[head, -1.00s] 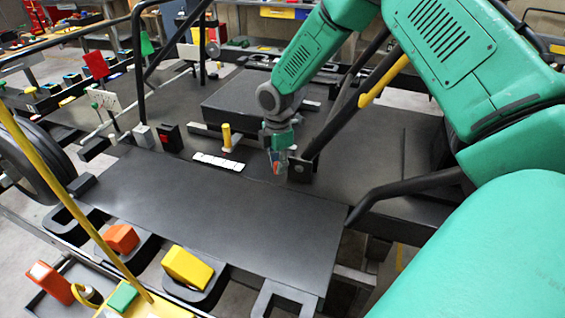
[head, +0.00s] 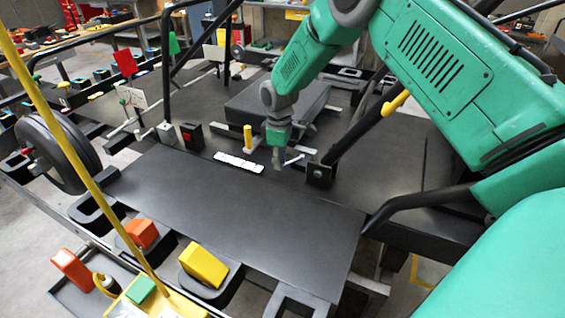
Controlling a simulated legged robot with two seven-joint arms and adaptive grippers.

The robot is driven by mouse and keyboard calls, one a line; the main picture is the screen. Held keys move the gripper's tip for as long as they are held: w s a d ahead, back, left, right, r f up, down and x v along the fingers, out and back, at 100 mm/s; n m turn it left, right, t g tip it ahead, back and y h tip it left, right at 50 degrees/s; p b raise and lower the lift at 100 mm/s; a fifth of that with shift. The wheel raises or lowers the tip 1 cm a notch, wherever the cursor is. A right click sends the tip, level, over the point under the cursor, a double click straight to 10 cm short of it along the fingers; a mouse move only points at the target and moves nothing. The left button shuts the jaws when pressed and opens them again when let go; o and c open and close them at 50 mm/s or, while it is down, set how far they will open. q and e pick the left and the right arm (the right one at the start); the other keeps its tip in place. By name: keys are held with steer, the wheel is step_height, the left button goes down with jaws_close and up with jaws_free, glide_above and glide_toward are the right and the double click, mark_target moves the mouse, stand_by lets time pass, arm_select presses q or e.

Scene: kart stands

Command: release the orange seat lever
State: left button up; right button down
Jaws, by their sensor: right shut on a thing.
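My right gripper (head: 278,155) points down at the kart's dark deck, right of the small yellow post and left of the black frame bracket. Its fingers are small and dark in the head view. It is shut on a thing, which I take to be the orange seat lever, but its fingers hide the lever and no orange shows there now. A short light rod (head: 294,159) sticks out just right of the fingertips. My left gripper is not in view.
A black bracket (head: 321,174) with a sloping bar stands close right of the gripper. A yellow post (head: 248,138) and a white strip (head: 239,162) lie to its left. A wide dark panel (head: 230,222) in front is clear. Orange (head: 142,232) and yellow (head: 203,263) blocks line the near edge.

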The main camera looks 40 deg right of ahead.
steer(key=shift+w+a+r, duration=0.15)
steer(key=shift+w+r, duration=0.25)
steer(key=shift+w, duration=0.1)
steer(key=c, duration=1.5)
jaws_free()
steer(key=shift+a+f, duration=0.15)
steer(key=shift+s+r, duration=0.1)
steer(key=shift+r, duration=0.4)
step_height(320, 180, up, 11)
steer(key=shift+a+f, duration=0.1)
steer(key=shift+d, duration=0.2)
